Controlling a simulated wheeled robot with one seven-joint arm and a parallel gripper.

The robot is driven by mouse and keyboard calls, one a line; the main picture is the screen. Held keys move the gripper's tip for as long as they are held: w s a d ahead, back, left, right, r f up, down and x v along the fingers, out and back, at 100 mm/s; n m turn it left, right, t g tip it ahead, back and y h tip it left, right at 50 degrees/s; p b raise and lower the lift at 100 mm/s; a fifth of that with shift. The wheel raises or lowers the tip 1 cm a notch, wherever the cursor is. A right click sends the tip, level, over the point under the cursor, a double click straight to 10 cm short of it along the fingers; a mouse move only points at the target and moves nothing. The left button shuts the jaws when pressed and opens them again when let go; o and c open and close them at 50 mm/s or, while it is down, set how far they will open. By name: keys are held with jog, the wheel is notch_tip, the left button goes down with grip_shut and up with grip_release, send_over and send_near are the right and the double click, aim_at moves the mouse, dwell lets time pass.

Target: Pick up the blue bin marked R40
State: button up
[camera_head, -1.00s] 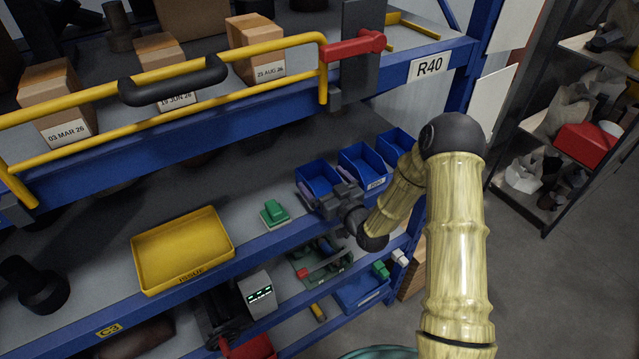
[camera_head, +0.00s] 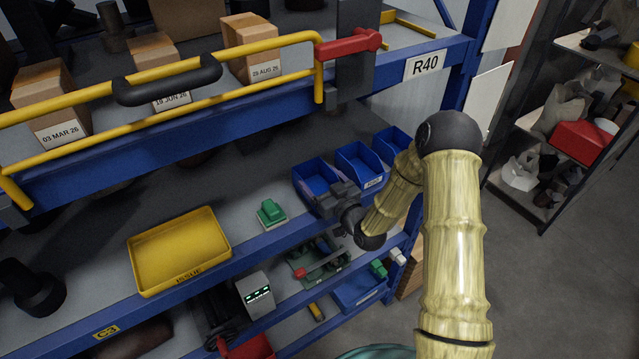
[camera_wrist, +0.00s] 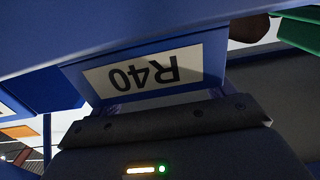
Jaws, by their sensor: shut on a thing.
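The blue bin marked R40 (camera_wrist: 150,72) fills much of the wrist view, its white label upside down in the picture. My gripper (camera_wrist: 165,112) is shut on the bin's front, just by the label. In the head view this bin (camera_head: 314,176) is the leftmost of three blue bins on the middle shelf. There my gripper (camera_head: 340,196) meets its front right side and hides its label. I cannot tell whether the bin is clear of the shelf.
A second blue bin (camera_head: 358,164) stands close to the right, and a third (camera_head: 391,143) beyond it. A green block (camera_head: 271,213) and a yellow tray (camera_head: 180,252) lie to the left. The upper shelf beam (camera_head: 250,117) runs above. Bare shelf shows behind the green block.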

notch_tip(320, 180, up, 10)
jog(key=b, duration=0.3)
jog(key=shift+b, duration=0.4)
dwell(0.4)
